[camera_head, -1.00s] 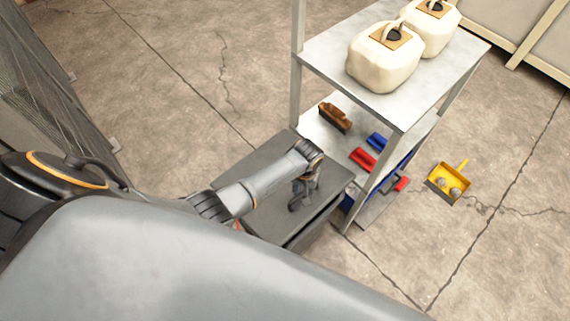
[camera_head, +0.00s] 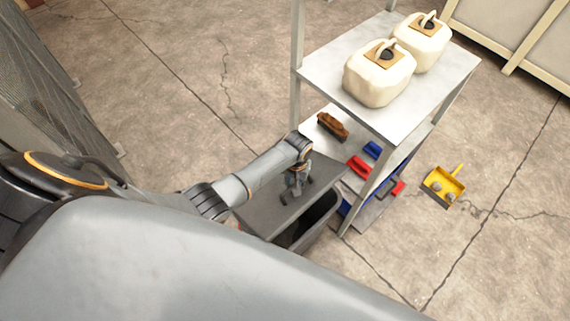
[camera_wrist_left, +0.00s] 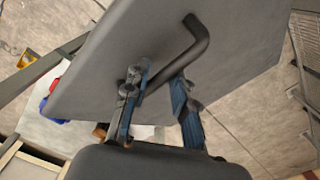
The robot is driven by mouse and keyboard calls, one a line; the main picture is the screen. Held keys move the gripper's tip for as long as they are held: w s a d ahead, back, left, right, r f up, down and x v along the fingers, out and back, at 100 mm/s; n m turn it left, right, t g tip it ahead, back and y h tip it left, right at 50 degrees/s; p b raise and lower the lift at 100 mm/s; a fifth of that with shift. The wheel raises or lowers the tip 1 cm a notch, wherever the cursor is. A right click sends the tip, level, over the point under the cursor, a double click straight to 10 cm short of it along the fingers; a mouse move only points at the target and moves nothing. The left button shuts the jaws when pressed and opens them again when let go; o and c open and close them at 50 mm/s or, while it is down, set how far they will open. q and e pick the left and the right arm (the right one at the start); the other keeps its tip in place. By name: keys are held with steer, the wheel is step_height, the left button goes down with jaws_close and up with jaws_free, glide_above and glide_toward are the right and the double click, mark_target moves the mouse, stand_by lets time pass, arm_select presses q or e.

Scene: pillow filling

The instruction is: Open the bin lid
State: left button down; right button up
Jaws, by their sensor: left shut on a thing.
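The grey bin lid (camera_head: 262,216) is raised and tilted on the dark bin (camera_head: 319,232), with a dark opening showing at its front right side. My left gripper (camera_head: 297,192) is over the lid and shut on its handle. In the left wrist view the lid (camera_wrist_left: 230,65) fills much of the picture as a flat grey panel. Its black bent bar handle (camera_wrist_left: 188,42) runs down to the fingers of my left gripper (camera_wrist_left: 157,108). The fingers partly hide the handle's lower end. My right gripper is not in view.
A metal shelf (camera_head: 335,70) stands close to the bin's right, with two cream jugs (camera_head: 380,75) on top and a brown brush (camera_head: 332,125) and red and blue items below. A yellow dustpan (camera_head: 443,187) lies on the floor. Floor behind the bin is clear.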

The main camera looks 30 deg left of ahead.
arm_select(q)
steer(key=a+r+p, duration=0.2)
steer(key=r, duration=0.1)
steer(key=shift+w+a, duration=0.2)
steer(key=shift+w, duration=0.2)
steer(key=shift+w+a+r, duration=1.45)
steer(key=shift+a+r, duration=0.85)
steer(key=shift+a, duration=1.7)
steer(key=shift+w+a+r, duration=1.4)
steer(key=shift+a+r, duration=0.85)
steer(key=shift+a, duration=1.75)
steer(key=w+a+b, duration=0.5)
steer(key=a+b, duration=0.7)
steer(key=a, duration=0.1)
steer(key=shift+a+b, duration=0.2)
steer(key=shift+b, duration=0.1)
